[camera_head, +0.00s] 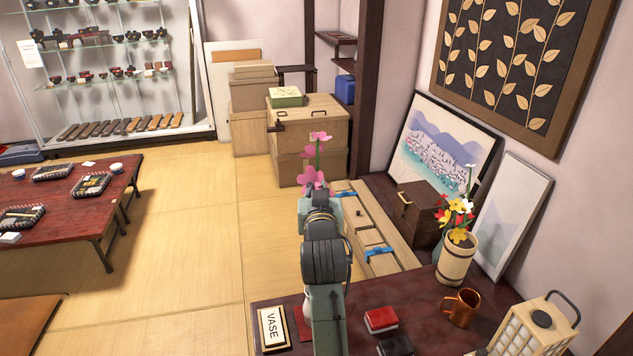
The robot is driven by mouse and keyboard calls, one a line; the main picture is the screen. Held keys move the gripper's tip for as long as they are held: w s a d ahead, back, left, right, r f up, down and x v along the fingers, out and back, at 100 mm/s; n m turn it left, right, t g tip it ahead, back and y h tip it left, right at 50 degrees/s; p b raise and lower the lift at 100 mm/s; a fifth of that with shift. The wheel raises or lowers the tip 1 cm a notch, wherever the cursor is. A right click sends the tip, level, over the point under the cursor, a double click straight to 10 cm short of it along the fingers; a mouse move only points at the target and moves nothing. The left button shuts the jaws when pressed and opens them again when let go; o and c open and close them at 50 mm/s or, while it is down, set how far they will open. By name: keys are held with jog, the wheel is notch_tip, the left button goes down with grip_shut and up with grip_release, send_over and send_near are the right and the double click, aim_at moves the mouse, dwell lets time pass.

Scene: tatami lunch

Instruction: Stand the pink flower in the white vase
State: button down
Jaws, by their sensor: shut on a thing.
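The pink flower (314,178) rises above my gripper (315,193), with pink blossoms at its top and lower down on a green stem. My gripper is shut on it, seen from behind, and the fingers are mostly hidden by my wrist. The flower looks roughly upright.
The dark table (405,300) also holds a pale bucket (456,261) of mixed flowers, a copper mug (462,307), a small red box (381,319) and a lantern (530,332). Beyond are long wooden boxes (385,235). Open tatami (200,230) lies left.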

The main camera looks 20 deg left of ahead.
notch_tip(320, 180, down, 16)
jog(key=b, duration=1.1)
jog(key=shift+b, duration=0.3)
dwell(0.3)
jog(key=c, duration=1.7)
grip_release()
jog(key=shift+d, duration=0.1)
jog(key=v, duration=0.7)
jog(key=shift+s+d, duration=0.1)
jog(key=shift+s, duration=0.1)
